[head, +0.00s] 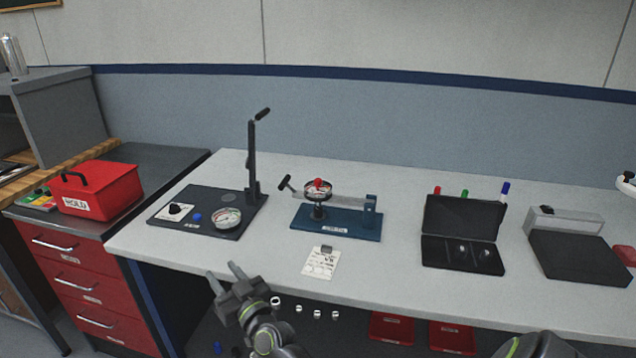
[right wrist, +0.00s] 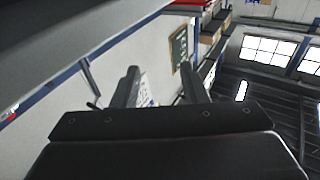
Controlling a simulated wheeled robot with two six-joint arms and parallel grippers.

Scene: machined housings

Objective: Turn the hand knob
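A blue-based fixture (head: 337,222) stands on the grey bench, with a round dial or wheel topped by a red knob (head: 318,184), a silver bar and a black-handled lever. A dark plate (head: 215,228) to its left carries a small black knob (head: 174,208) on a white patch, a blue button, a gauge and a tall lever. Which of these is the hand knob I cannot tell.
The tall upright lever (head: 252,160) rises from the dark plate. A paper tag (head: 321,262) lies before the fixture. An open black case (head: 462,220) and a dark block (head: 578,257) stand to the right. A red box (head: 97,190) sits on the left cabinet.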

